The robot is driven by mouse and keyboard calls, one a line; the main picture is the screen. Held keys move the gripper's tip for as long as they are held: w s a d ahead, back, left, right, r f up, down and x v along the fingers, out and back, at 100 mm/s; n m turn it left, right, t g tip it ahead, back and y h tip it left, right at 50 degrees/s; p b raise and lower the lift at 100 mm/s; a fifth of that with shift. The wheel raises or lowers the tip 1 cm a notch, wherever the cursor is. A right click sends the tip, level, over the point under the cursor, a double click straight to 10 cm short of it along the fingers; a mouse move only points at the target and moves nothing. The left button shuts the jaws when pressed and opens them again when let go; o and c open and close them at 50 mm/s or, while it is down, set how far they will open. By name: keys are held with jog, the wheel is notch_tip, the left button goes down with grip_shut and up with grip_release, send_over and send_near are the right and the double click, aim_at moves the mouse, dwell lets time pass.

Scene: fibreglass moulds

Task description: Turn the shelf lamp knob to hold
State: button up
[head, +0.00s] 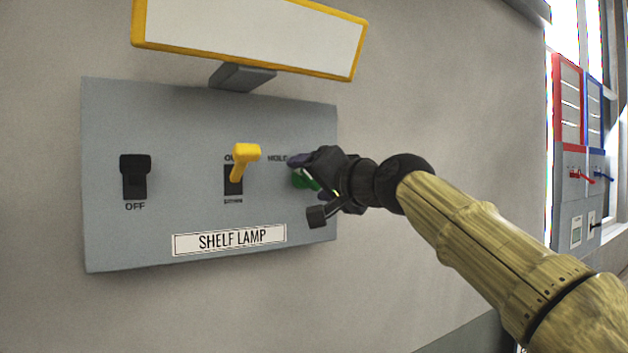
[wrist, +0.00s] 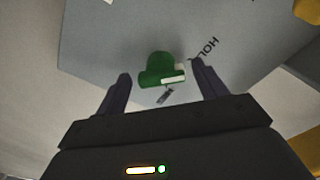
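The shelf lamp panel (head: 150,235) is a grey plate on the wall with a "SHELF LAMP" label. A green knob (head: 304,180) sits at its right side, mostly hidden behind my gripper (head: 303,168) in the head view. In the wrist view the green knob (wrist: 161,69) lies between and just beyond the two fingertips of my gripper (wrist: 161,78). The fingers are apart, with a gap on each side of the knob. The word "HOLD" (wrist: 208,48) is printed beside the knob, and a white mark shows on the knob's edge.
A black switch (head: 134,178) marked OFF is at the panel's left. A yellow lever (head: 242,160) stands out from the middle, left of my gripper. A yellow-framed sign (head: 250,38) juts out above. Red and blue panels (head: 580,120) are far right.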

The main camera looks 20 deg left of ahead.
jog(key=b+v, duration=1.1)
jog(key=v, duration=0.6)
jog(key=shift+s, duration=0.2)
jog(key=shift+d, duration=0.15)
